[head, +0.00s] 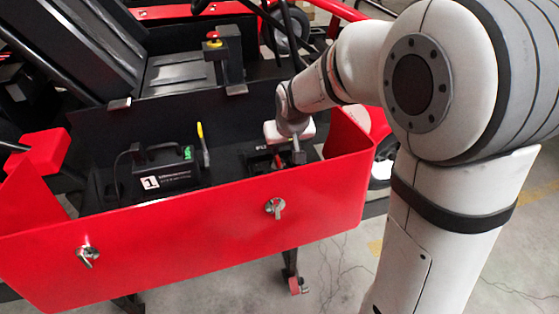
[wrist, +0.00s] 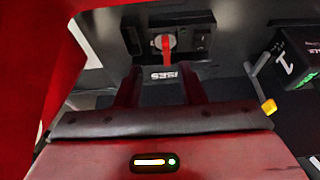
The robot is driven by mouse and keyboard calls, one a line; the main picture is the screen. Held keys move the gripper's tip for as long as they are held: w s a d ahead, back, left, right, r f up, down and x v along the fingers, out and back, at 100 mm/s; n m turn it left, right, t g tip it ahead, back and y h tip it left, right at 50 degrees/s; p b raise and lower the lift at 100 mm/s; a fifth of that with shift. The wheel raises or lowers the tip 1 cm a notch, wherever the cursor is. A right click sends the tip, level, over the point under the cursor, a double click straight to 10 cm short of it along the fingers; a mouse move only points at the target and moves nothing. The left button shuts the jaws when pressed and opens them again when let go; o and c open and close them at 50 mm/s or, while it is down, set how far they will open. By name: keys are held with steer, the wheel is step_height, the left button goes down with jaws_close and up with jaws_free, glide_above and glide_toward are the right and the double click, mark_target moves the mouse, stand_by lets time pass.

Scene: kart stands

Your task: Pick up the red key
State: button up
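The red key (wrist: 166,48) shows in the wrist view, upright in a round grey switch on a black panel (wrist: 198,40). My gripper (wrist: 160,76) is open, with its two dark fingers apart and nothing between them. In the head view, my gripper (head: 287,152) is low inside the right end of the red-fronted tray (head: 190,235). There it covers most of the panel, and I cannot make out the key clearly.
A black box marked 1 (head: 163,172) and a yellow-tipped lever (head: 202,142) are left of my gripper in the tray. The tray's red right wall (head: 348,142) stands close to its right. A red emergency button (head: 213,38) is behind.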

mark_target(277, 158)
steer(key=shift+w+a+r+p+x, duration=0.1)
steer(key=shift+w+a+p+x, duration=0.1)
steer(key=shift+x, duration=1.1)
steer(key=shift+w+a+r+p+x, duration=0.1)
steer(key=shift+a+p+x, duration=0.15)
steer(key=shift+x, duration=1)
steer(key=shift+w+a+p+x, duration=0.15)
steer(key=shift+p+x, duration=0.05)
steer(key=shift+x, duration=1.1)
steer(key=shift+s, duration=0.1)
jaws_close()
